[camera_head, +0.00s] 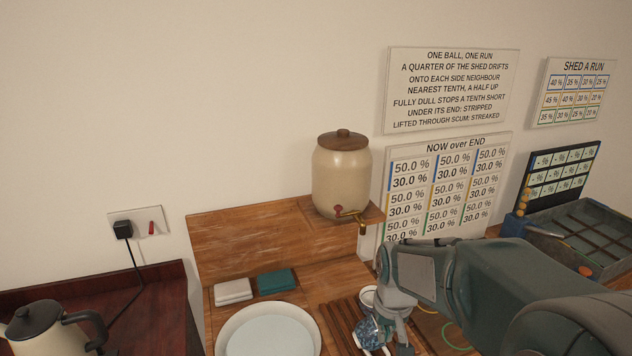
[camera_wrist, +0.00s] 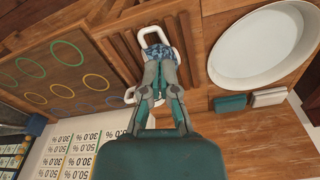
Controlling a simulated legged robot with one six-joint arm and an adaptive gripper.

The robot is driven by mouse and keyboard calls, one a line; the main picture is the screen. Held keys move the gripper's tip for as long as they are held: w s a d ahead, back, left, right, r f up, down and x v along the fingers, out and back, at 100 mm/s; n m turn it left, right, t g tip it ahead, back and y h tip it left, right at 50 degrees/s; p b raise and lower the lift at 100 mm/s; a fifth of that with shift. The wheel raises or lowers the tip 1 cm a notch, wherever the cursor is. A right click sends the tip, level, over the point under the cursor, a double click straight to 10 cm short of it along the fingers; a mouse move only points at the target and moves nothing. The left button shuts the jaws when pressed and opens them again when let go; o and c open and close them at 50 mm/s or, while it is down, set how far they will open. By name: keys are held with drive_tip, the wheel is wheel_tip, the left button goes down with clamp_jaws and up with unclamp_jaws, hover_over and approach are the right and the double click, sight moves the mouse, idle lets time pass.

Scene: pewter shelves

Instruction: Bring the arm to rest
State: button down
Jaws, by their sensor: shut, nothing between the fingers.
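My gripper (camera_head: 398,335) hangs at the end of my arm over the slatted wooden rack (camera_head: 333,328) in the head view. In the wrist view my gripper (camera_wrist: 160,66) is shut with nothing held, its fingers pointing at the rack (camera_wrist: 123,52). A blue-and-white patterned piece (camera_head: 368,332), which looks like a small pot or cup, is just beside the fingers. In the wrist view it (camera_wrist: 158,50) lies right beyond the fingertips and is partly hidden by them. I cannot tell whether they touch.
A wide white basin (camera_head: 225,336) stands left of the rack, with folded white (camera_head: 233,291) and teal (camera_head: 277,281) cloths behind. A tan urn with a tap (camera_head: 341,178) sits on a raised shelf. A kettle (camera_head: 45,330) is far left. Coloured rings (camera_wrist: 68,53) mark the board.

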drive_tip(key=s+r+t, duration=0.2)
drive_tip(key=s+r, duration=0.3)
drive_tip(key=s, duration=0.3)
drive_tip(key=s+r+t, duration=0.2)
drive_tip(key=s+r, duration=0.4)
drive_tip(key=s, duration=0.2)
drive_tip(key=shift+s+d+r+m+t, duration=0.25)
drive_tip(key=shift+s+d+m+t, duration=0.05)
drive_tip(key=shift+d+t, duration=0.15)
